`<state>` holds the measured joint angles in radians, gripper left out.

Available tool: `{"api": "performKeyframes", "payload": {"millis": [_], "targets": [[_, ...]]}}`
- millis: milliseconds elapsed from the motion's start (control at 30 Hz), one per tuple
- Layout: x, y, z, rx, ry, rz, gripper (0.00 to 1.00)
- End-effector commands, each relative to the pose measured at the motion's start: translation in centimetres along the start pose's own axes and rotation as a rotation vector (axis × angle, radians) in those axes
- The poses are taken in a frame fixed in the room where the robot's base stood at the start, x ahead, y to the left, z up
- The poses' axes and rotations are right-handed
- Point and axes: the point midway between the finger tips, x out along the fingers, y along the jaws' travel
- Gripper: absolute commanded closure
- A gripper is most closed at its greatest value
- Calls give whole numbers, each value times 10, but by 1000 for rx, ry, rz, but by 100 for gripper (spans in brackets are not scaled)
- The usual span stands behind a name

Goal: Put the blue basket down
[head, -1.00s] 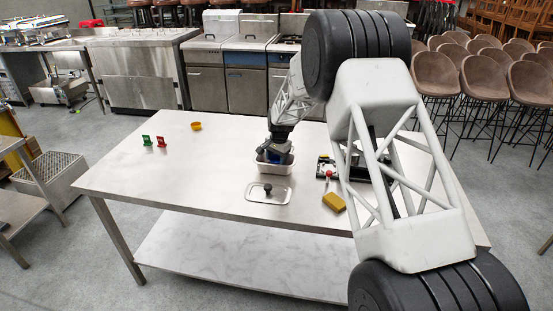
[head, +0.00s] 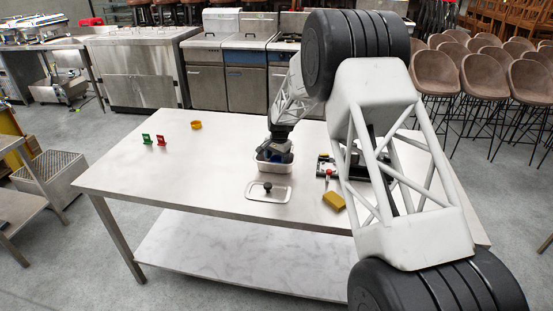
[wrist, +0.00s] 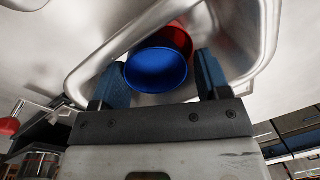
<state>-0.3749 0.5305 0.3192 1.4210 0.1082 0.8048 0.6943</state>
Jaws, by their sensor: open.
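The blue basket (wrist: 156,72) is a small, round, cup-like thing in the wrist view. It sits inside a metal pan (wrist: 262,35), with a red round thing (wrist: 180,40) partly hidden behind it. My gripper (wrist: 160,64) is open, with one blue-padded finger on each side of the basket; I cannot tell whether either touches it. In the head view my gripper (head: 274,152) reaches down into the pan (head: 277,170) on the table. Only a bit of blue shows there above the pan's rim, and the pan's inside is mostly hidden.
A lid with a black knob (head: 268,190) lies in front of the pan. A yellow block (head: 333,201) and a black device with a red ball lever (head: 325,168) are to the right. Green and red pieces (head: 153,140) and a yellow ring (head: 196,125) are left. The table's left half is mostly clear.

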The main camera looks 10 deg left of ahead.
Motion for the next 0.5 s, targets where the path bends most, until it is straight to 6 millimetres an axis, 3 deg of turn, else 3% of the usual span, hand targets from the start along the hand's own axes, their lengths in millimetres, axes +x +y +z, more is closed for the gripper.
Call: {"api": "performKeyframes", "payload": {"millis": [267,500], "targets": [[-24,-1,0,0,1,-1,30],[-62,-1,0,0,2,-2,30]]}}
